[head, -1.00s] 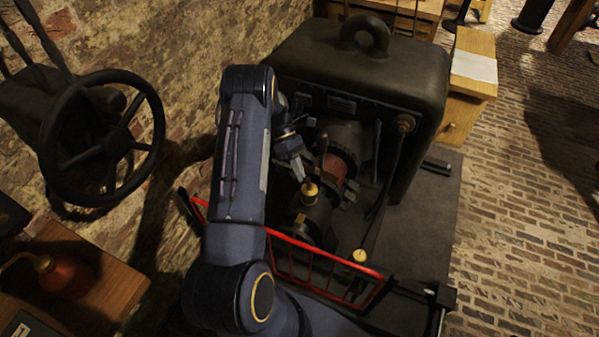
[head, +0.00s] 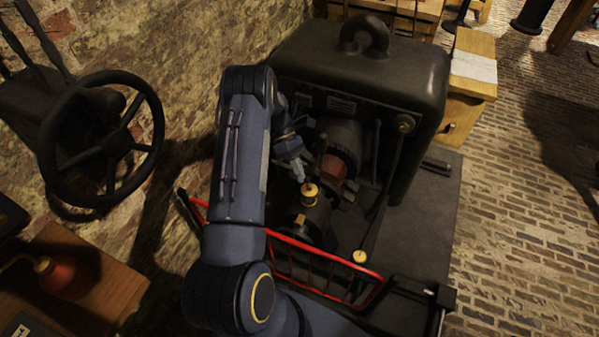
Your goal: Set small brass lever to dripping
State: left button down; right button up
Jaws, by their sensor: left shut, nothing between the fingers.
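A small brass fitting (head: 309,192) stands upright on the dark machine behind the red rail. The small lever on it is too small to make out. My left gripper (head: 300,177) is shut and empty. Its fingertips point down just above and behind the brass fitting; I cannot tell whether they touch it. My left arm comes in from the left and hides part of the machine (head: 365,75). My right gripper is not in view.
A red rail (head: 322,256) runs in front of the machine. A long rod with a brass knob (head: 360,256) leans near it. A black handwheel (head: 103,138) stands at the left, and a red oil can (head: 62,278) sits on a wooden bench (head: 105,292).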

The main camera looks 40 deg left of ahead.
pick_arm(q)
jog(key=shift+w+d, duration=0.1)
jog(key=shift+d, duration=0.05)
jog(key=shift+r+p, duration=0.5)
jog(key=shift+r, duration=0.45)
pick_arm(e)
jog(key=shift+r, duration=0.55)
pick_arm(q)
jog(key=shift+f, duration=0.15)
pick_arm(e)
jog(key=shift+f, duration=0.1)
pick_arm(q)
jog(key=w+a+r+b, duration=0.1)
jog(key=a+r+b, duration=0.1)
jog(key=a, duration=0.7)
jog(key=shift+r, duration=0.85)
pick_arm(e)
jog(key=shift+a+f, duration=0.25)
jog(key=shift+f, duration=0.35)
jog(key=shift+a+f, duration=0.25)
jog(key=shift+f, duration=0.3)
